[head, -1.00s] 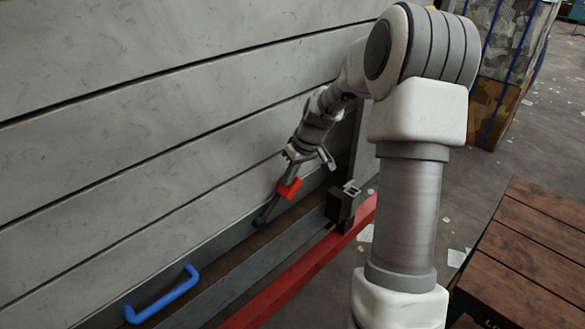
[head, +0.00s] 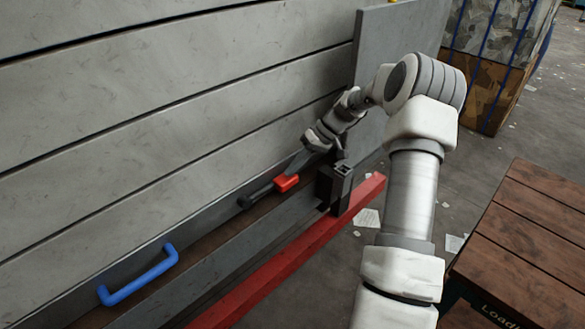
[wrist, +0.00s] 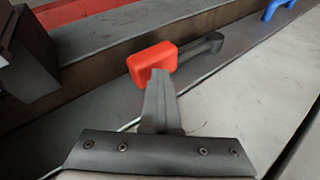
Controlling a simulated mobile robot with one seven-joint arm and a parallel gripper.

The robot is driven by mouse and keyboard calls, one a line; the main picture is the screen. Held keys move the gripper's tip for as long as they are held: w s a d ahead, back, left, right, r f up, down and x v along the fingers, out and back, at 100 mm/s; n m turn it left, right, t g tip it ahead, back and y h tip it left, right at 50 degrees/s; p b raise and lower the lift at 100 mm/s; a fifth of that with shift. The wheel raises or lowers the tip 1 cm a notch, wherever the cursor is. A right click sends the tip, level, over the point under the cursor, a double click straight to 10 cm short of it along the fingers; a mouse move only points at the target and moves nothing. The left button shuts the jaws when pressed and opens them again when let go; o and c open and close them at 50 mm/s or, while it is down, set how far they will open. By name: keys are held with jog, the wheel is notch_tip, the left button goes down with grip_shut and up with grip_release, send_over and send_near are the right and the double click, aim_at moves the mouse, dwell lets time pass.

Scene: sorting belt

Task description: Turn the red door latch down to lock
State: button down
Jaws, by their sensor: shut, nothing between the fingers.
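The red door latch has a dark lever with a red grip (head: 286,182) at its right end. In the head view it lies nearly level, tilted slightly up to the right, just left of a dark bracket (head: 329,190) on the rail. In the wrist view the red grip (wrist: 150,63) is at the centre, with its dark lever (wrist: 205,47) running up to the right. My gripper (head: 303,162) is shut and empty, just above the red grip. In the wrist view its fingertips (wrist: 158,82) meet the near edge of the grip, seemingly touching; the fingers hide part of it.
A blue handle (head: 138,276) sits at the lower left of the grey panelled wall (head: 150,120). A red rail (head: 290,262) runs below. A wooden table (head: 540,230) stands at the right, and wrapped stacks (head: 490,75) stand behind. Floor shows between.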

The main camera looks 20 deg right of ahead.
jog(key=shift+s+d+f, duration=0.1)
jog(key=shift+s+f, duration=0.15)
jog(key=shift+f, duration=0.4)
jog(key=shift+w+r+b, duration=0.1)
jog(key=shift+r+b, duration=0.2)
jog(key=shift+r, duration=0.25)
notch_tip(320, 180, up, 4)
jog(key=shift+w+f, duration=0.1)
jog(key=shift+f, duration=0.05)
jog(key=s+d+r+b, duration=0.1)
jog(key=s+d+r, duration=0.6)
jog(key=s+d, duration=0.1)
jog(key=shift+s+r, duration=0.2)
jog(key=shift+a, duration=0.1)
